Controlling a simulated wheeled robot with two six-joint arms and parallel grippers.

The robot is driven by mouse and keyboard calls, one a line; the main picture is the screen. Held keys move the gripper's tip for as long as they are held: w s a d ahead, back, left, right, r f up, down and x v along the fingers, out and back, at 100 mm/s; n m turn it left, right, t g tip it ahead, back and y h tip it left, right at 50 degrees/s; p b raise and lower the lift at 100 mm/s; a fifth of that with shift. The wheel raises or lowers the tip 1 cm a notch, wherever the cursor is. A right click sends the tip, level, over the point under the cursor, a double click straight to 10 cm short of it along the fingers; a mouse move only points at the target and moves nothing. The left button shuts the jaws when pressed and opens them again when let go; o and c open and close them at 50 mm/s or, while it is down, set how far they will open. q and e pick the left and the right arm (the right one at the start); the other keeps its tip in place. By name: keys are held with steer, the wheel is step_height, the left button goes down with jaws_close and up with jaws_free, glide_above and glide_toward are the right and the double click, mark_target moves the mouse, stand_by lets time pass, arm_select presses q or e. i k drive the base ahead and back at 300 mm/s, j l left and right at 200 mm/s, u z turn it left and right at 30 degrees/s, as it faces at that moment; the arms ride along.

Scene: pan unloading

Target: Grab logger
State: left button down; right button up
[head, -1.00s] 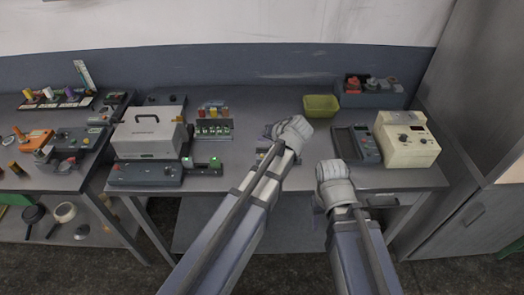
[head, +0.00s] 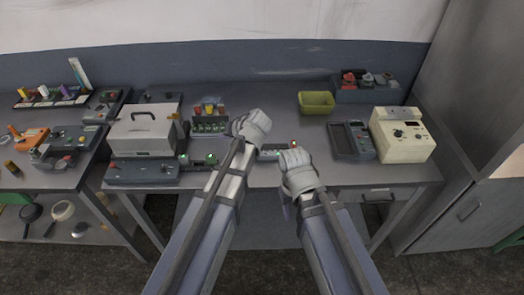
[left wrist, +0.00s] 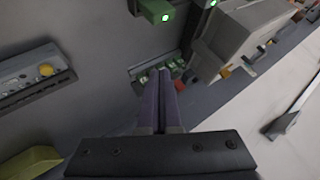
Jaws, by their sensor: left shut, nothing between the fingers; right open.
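Which object is the logger, I cannot tell for certain. A small dark device (head: 270,154) with a green light and a reddish light lies on the bench between my grippers, partly hidden by the right one. A similar low device (head: 198,161) with a green light lies further left. My left gripper (head: 254,124) is above the bench, just right of the rack with green parts (head: 209,127). In the left wrist view its fingers (left wrist: 164,108) are shut and empty, pointing towards that rack (left wrist: 160,68). My right gripper (head: 294,162) is open beside the small device; its fingertips are hard to see.
A grey case (head: 145,134) stands at left. A yellow-green bin (head: 317,103) is at the back, with a dark tray (head: 365,88) of red-topped parts. A dark handheld instrument (head: 351,140) and a cream box (head: 401,134) stand at right. The bench centre back is free.

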mark_target(270, 152)
steer(key=j+z, duration=0.8)
steer(key=z, duration=0.15)
